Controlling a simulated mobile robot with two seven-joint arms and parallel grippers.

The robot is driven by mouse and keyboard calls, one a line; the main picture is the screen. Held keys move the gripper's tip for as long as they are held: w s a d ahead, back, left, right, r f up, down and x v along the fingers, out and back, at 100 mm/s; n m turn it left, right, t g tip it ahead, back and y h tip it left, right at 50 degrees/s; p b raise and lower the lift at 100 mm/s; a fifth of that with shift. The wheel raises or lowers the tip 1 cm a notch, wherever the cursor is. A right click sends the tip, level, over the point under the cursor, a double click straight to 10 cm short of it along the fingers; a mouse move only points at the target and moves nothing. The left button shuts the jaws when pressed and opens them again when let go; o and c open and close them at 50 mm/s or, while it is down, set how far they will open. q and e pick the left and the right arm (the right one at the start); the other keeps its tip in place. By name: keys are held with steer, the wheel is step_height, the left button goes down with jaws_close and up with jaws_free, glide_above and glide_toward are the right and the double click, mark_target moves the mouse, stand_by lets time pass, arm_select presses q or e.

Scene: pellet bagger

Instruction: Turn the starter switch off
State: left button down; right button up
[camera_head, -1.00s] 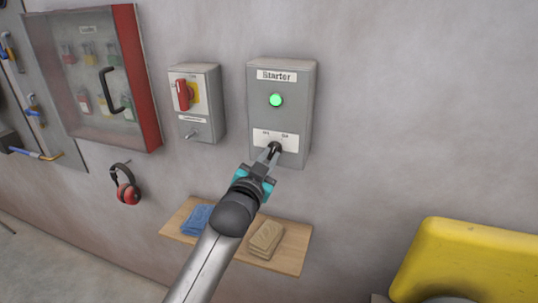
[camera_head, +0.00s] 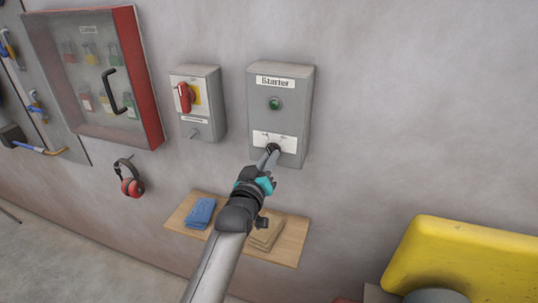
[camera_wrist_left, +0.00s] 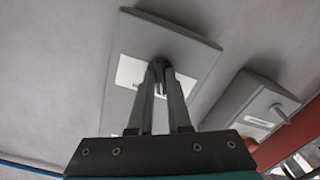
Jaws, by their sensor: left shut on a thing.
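The grey starter box (camera_head: 293,104) hangs on the wall with a "Starter" label at its top. Its round green lamp (camera_head: 275,104) is dark. The black starter switch knob (camera_head: 273,148) sits on the white plate low on the box; it also shows in the left wrist view (camera_wrist_left: 158,62). My left gripper (camera_head: 270,154) is shut on the knob, with both fingers on it in the left wrist view (camera_wrist_left: 161,80). The fingers hide most of the knob, so its exact angle is hard to tell. My right gripper is not in view.
Left of the starter is a grey box with a red rotary handle (camera_head: 184,97). A wooden shelf (camera_head: 290,250) with folded cloths lies below. A yellow object (camera_head: 465,258) stands lower right.

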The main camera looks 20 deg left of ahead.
arm_select(q)
steer(key=shift+n, duration=0.5)
steer(key=c, duration=0.9)
jaws_free()
steer(key=shift+o, duration=0.2)
steer(key=shift+s, duration=0.1)
steer(key=s, duration=1.5)
steer(key=shift+a+b, duration=0.2)
steer(key=shift+b, duration=0.15)
steer(key=shift+f, duration=0.1)
